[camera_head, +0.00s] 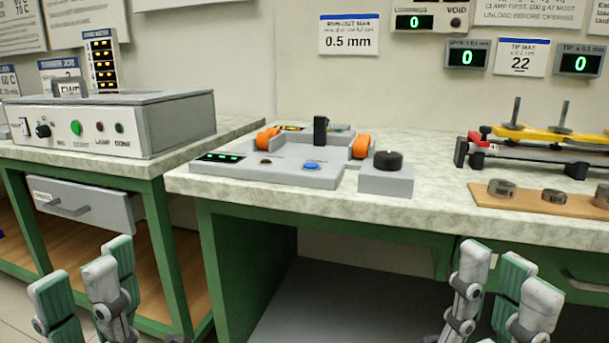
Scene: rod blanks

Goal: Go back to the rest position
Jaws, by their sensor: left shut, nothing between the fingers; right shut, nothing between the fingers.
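My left gripper (88,290) is at the lower left, in front of the left bench and below its top. My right gripper (495,300) is at the lower right, in front of the main bench and below its top. Both are shut with nothing held. They stand apart from the benches' contents and touch nothing that I can see. The lower parts of both grippers are cut off by the picture's bottom edge. No rod blank can be made out.
The main bench (430,207) bears a grey device with orange rollers (275,165), a black-knobbed block (386,180), a yellow-and-red fixture (545,140) and a wooden weight board (530,199). A grey control box (100,125) stands on the left bench, above a drawer (85,207).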

